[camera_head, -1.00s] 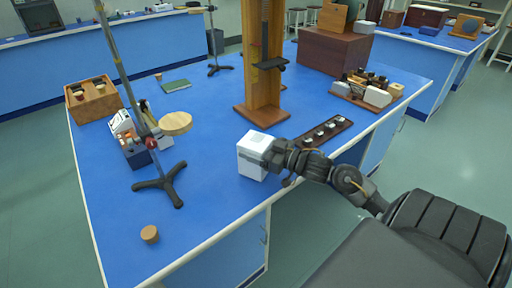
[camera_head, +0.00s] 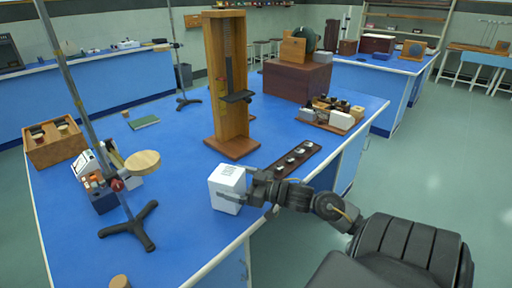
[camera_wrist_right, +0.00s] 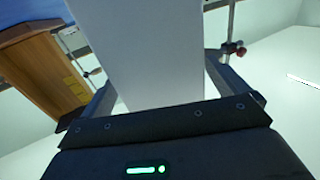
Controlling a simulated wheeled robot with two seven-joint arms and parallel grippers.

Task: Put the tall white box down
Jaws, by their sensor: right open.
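The tall white box (camera_head: 227,188) stands upright on the blue bench top, close to its front edge. It seems to rest on the surface. My right gripper (camera_head: 240,185) reaches in from the right with its fingers on either side of the box. In the right wrist view the white box (camera_wrist_right: 150,50) fills the space between the fingers of my right gripper (camera_wrist_right: 158,85), with a small gap visible beside a finger. The jaws are open around it. My left gripper is out of view.
A wooden stand (camera_head: 231,90) rises behind the box. A dark strip with small pieces (camera_head: 291,159) lies right of it, near my forearm. A retort stand (camera_head: 129,226) with a round wooden disc (camera_head: 142,161) stands left. Bare blue bench lies between stand and box.

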